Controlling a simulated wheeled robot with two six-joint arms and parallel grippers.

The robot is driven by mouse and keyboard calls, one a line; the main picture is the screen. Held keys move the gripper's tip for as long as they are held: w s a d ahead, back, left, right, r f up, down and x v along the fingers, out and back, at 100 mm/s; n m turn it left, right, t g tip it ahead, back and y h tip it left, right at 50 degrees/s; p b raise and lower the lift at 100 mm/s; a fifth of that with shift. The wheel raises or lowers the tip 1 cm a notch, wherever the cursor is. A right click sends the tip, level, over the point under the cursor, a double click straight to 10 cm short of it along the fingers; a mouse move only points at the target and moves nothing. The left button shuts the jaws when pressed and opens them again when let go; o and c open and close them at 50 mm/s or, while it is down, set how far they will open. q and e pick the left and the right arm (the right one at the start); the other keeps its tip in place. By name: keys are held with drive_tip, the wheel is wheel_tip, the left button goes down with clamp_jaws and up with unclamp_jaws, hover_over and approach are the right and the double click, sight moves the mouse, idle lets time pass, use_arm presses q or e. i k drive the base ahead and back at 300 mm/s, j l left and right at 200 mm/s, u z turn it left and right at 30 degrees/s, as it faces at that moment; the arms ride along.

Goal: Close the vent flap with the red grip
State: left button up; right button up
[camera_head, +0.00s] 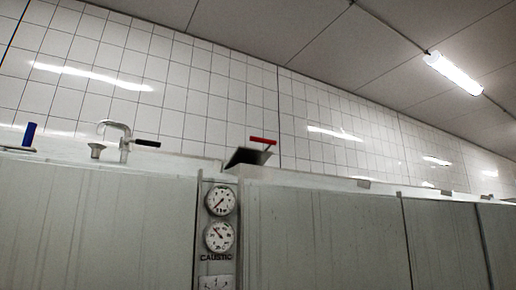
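The red grip (263,140) shows in the head view a little right of the middle, on top of the grey-green cabinet wall. It sits on a dark vent flap (247,157), which stands tilted up above the top edge of the wall. What lies under the flap is hidden by the wall's edge. Neither of my grippers is in view.
The tall panelled wall (320,228) fills the lower view. Gauges (220,200) sit on a narrow panel left of the flap. A metal spout with a black handle (147,143) and a blue grip (29,134) stand on top, further left. Tiled wall behind.

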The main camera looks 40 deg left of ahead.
sight(249, 156)
drive_tip(key=u, duration=1.45)
